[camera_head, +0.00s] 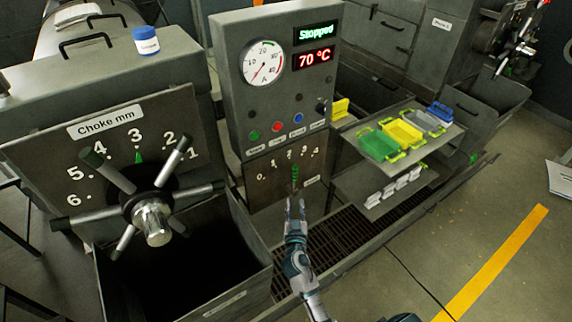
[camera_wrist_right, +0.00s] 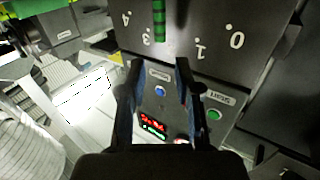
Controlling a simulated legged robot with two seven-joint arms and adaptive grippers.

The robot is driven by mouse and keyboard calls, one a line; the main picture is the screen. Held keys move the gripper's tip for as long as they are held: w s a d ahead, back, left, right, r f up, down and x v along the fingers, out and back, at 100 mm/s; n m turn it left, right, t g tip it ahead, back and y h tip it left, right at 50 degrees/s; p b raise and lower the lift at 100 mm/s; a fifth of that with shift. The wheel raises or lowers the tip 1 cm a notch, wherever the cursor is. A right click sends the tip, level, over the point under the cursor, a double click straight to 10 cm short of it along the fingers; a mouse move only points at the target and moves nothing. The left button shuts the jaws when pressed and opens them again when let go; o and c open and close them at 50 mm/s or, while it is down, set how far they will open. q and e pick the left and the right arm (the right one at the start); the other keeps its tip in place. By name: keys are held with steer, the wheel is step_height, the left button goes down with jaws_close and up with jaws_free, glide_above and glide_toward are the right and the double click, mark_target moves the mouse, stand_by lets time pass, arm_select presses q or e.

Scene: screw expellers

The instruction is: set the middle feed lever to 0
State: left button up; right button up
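The feed panel (camera_head: 284,170) is a dark plate with a 0-to-4 scale under the control box, with 0 at its left. Its green lever (camera_head: 295,173) stands near the middle of the scale. In the right wrist view, which is upside down, the green lever (camera_wrist_right: 159,20) lies between the 3 and the 1, and 0 is at the right. My right gripper (camera_head: 295,204) is just below the lever in the head view. In the wrist view its fingers (camera_wrist_right: 159,66) are apart with nothing between them, and the lever is beyond the tips. My left gripper is not in view.
The control box (camera_head: 285,85) reads "Stopped" and 70 °C. At left is a choke panel with a spoked handwheel (camera_head: 150,208) above a dark bin (camera_head: 205,300). At right a shelf (camera_head: 440,143) holds green, yellow, grey and blue trays. Open floor lies at the lower right.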

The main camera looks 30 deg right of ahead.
mark_target(296, 174)
steer(key=p+x, duration=0.1)
steer(key=x, duration=1.4)
steer(key=shift+d+f+p, duration=0.15)
steer(key=shift+d+p, duration=0.05)
steer(key=shift+p, duration=0.1)
steer(key=shift+w+d, duration=0.25)
steer(key=shift+w, duration=0.45)
steer(key=shift+a, duration=0.1)
steer(key=shift+s, duration=0.1)
jaws_close()
